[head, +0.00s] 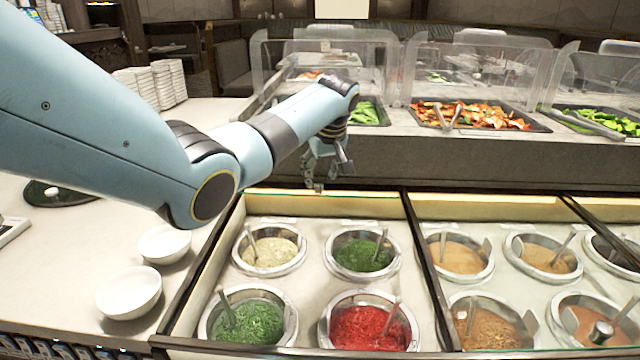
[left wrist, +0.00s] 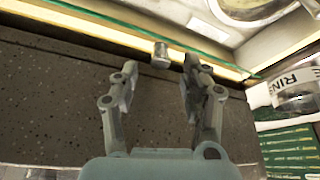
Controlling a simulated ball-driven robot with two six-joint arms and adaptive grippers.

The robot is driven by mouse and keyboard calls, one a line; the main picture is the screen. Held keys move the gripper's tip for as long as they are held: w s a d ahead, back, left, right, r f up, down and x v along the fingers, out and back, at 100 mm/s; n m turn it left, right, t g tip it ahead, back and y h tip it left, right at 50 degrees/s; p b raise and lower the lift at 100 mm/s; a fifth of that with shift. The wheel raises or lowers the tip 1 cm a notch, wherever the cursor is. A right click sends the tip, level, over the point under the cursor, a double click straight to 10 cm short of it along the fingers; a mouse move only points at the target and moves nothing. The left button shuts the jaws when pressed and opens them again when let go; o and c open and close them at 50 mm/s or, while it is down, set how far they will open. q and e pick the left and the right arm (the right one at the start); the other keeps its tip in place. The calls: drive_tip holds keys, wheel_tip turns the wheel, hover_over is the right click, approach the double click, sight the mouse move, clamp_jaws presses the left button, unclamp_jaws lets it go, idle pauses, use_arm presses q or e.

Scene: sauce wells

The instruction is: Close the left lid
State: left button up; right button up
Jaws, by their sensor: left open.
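The left sauce well unit (head: 312,290) holds several round pots of sauce, and they show uncovered. The left lid is clear and hard to make out; a thin greenish edge (head: 325,193) runs along the back of that unit. In the left wrist view a greenish edge (left wrist: 100,18) runs beside a pale yellow strip, with a small metal knob (left wrist: 160,55) near it. My left gripper (head: 318,188) is open, above the back edge of the left unit. In the wrist view its fingers (left wrist: 158,82) are apart, with the knob just beyond their tips; I see no grip on it.
The right well unit (head: 490,207) has a metal knob (head: 601,332) near its front. White bowls (head: 130,293) stand on the counter at left. Behind are food trays (head: 470,115) under clear guards (head: 475,70). A dark ledge (head: 480,165) runs behind the wells.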

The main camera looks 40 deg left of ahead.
sight(319, 183)
use_arm(q)
drive_tip(key=x, duration=0.2)
drive_tip(key=shift+f, duration=0.3)
drive_tip(key=shift+w+a+f, duration=0.15)
drive_tip(key=shift+a+f, duration=0.1)
drive_tip(key=shift+f, duration=0.15)
use_arm(e)
drive_tip(key=shift+w+f, duration=0.25)
drive_tip(key=shift+w, duration=0.75)
use_arm(q)
drive_tip(key=shift+c, duration=0.2)
use_arm(e)
drive_tip(key=shift+s, duration=0.1)
use_arm(q)
drive_tip(key=c, duration=0.5)
clamp_jaws()
use_arm(e)
drive_tip(key=shift+s+a, duration=0.2)
drive_tip(key=shift+s, duration=0.05)
